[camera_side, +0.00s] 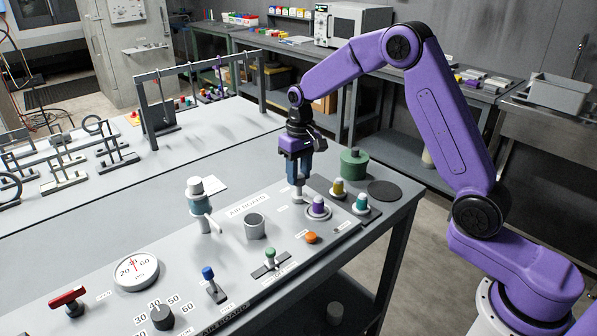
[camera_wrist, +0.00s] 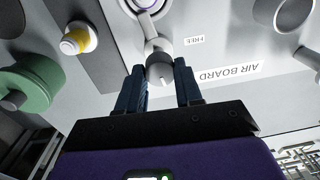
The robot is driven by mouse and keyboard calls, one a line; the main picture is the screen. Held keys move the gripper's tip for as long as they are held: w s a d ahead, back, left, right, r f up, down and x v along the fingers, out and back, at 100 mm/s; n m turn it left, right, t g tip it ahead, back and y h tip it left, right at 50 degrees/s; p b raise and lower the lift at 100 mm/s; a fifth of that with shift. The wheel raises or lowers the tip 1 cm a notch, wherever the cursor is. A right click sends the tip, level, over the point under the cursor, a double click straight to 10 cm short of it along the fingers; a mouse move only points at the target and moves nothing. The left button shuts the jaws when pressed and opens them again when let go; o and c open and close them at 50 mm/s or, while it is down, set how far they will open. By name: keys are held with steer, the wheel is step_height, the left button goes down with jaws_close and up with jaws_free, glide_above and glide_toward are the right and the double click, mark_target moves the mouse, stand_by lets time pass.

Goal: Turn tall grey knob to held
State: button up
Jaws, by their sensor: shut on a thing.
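The tall grey knob (camera_side: 298,196) stands on the control panel, under my gripper (camera_side: 298,181). My gripper points down, and its blue fingers are shut on the knob's upper part. In the wrist view the knob (camera_wrist: 160,64) sits between the two fingertips (camera_wrist: 160,82), with a narrower grey part running up the picture from it. A small white mark shows on the knob's near face. A label reading FREE (camera_wrist: 194,41) lies to the right of the knob in the wrist view. I cannot make out a held label.
A purple knob (camera_side: 318,207) on a pale ring stands close beside the grey knob. Yellow (camera_side: 338,188) and teal (camera_side: 361,203) knobs and a green cylinder (camera_side: 354,164) are to the right. A grey cup (camera_side: 255,226) and a valve with a handle (camera_side: 201,205) stand to the left.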

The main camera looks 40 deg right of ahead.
steer(key=shift+r+m, duration=0.1)
steer(key=shift+m, duration=0.9)
steer(key=o, duration=1)
steer(key=shift+o, duration=0.2)
step_height(320, 180, up, 17)
steer(key=shift+d+r, duration=0.2)
steer(key=shift+d, duration=0.2)
steer(key=shift+s, duration=0.1)
